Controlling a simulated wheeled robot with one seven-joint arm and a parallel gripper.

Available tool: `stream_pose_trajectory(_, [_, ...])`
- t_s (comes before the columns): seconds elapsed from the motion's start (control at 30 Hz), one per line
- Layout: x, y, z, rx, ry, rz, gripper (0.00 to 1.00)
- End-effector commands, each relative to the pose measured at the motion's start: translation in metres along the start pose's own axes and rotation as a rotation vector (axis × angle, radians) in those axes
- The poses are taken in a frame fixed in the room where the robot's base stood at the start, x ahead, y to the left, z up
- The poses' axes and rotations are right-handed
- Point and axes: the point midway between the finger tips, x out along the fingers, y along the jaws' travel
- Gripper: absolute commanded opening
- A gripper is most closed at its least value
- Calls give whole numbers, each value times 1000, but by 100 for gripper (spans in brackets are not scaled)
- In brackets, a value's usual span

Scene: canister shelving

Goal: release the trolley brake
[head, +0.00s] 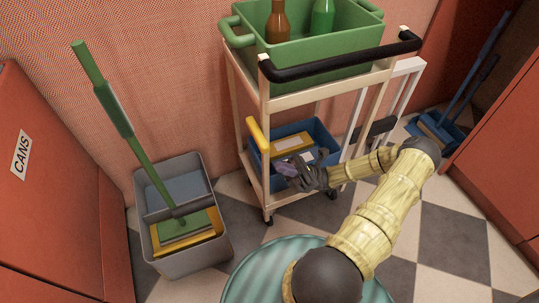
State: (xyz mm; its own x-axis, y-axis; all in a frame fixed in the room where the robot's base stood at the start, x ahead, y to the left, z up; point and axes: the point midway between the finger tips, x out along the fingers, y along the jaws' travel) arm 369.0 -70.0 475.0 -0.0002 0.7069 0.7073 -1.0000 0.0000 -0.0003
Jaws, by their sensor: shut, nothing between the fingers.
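The cream-framed trolley (264,112) stands against the pink wall with a black push handle (340,58) along its top. A yellow lever (258,134) is on its near left post, tilted, its upper end further left; it looks like the brake lever, but no label shows. My gripper (285,169) is shut and empty, in front of the trolley's lower shelf. It is below and right of the yellow lever, apart from it in the picture. The gripper covers part of the lower shelf. Small dark wheels (268,217) show at the trolley's foot.
A green crate (330,62) with bottles is on the trolley's top, and a blue bin (320,130) is on its lower shelf. A grey mop bucket (190,262) with a green-handled mop stands left. A white frame (405,72) is right. Checkered floor is open at lower right.

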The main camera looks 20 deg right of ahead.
Motion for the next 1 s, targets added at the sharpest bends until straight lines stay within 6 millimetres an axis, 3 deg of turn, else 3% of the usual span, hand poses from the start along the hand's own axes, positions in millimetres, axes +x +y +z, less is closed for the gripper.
stream_pose_trajectory(0.33, [57, 1, -3, 2, 0, 3, 0])
stream_pose_trajectory(0.5, [72, 1, 14, -1, 3, 1, 0])
stream_pose_trajectory(0.7, [84, 0, 26, 0, 2, 0, 0])
stream_pose_trajectory(1.0, [86, 0, 28, 1, 1, 0, 0])
